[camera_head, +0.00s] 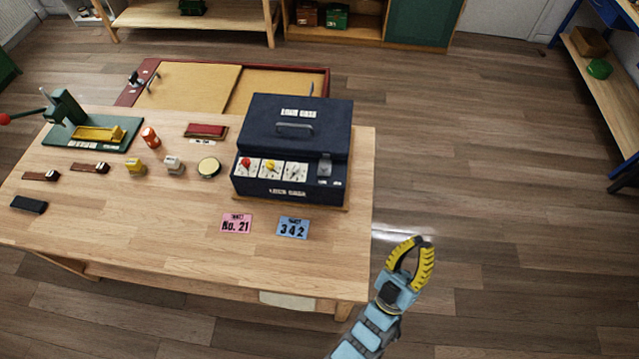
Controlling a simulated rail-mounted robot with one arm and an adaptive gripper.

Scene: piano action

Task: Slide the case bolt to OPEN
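A dark navy case (293,128) with a closed lid, a lid handle and blurred white labels stands at the right side of the wooden table. Its front panel has several white dial plates, one with a red knob and one with a yellow knob. A grey bolt-like piece (324,166) sits at the right of this panel, above small white labels too small to read. I cannot tell the bolt's position. My gripper (422,241), with yellow-and-black fingers, is in front and to the right of the table, apart from the case. Nothing shows between its fingers; its opening is unclear.
Pink (236,223) and blue (293,228) number cards lie before the case. Stamps, a round tin (209,166) and a green press (70,110) stand left on the table (150,220). A red-rimmed tray (323,80) is behind. Floor right of the table is clear.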

